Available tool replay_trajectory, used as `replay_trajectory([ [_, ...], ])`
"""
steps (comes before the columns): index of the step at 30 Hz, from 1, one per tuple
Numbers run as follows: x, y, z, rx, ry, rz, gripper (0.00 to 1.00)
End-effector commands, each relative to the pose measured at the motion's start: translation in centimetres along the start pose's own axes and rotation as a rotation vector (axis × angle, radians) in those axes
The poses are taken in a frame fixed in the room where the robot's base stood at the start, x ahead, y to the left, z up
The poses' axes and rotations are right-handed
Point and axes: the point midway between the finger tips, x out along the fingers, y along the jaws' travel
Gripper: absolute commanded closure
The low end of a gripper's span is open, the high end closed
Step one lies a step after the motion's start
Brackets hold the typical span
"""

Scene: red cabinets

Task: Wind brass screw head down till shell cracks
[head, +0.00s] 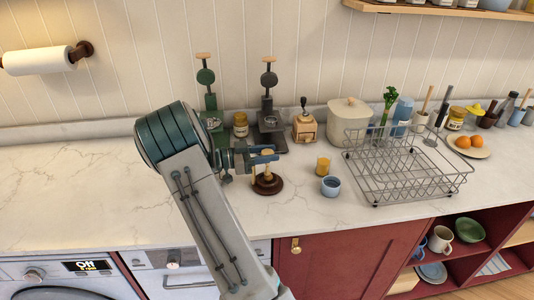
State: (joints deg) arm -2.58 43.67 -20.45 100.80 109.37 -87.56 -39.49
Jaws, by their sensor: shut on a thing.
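A small screw nutcracker with a round dark wooden base (267,186) and a pale upright body stands on the white marble counter. My gripper (265,154) reaches in from the left at the top of the nutcracker. Its two fingers are closed around the brass screw head (267,153), one finger behind it and one in front. The fingers hide part of the head. The nut and the state of its shell cannot be made out at this size.
A wire dish rack (405,170) is farther right. A wooden grinder (305,124), a jar (240,124) and two green and black presses stand behind. The counter at left is clear.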

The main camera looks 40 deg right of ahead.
Motion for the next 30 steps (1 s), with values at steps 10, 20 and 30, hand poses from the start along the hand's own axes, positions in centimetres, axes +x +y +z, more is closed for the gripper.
replay_trajectory([
  [10,0.0,0.0,0.0,0.000,0.001,-0.001,0.44],
  [20,0.0,0.0,-0.4,0.001,0.000,-0.001,0.44],
  [30,1.4,1.0,-5.0,0.002,-0.001,0.002,0.44],
])
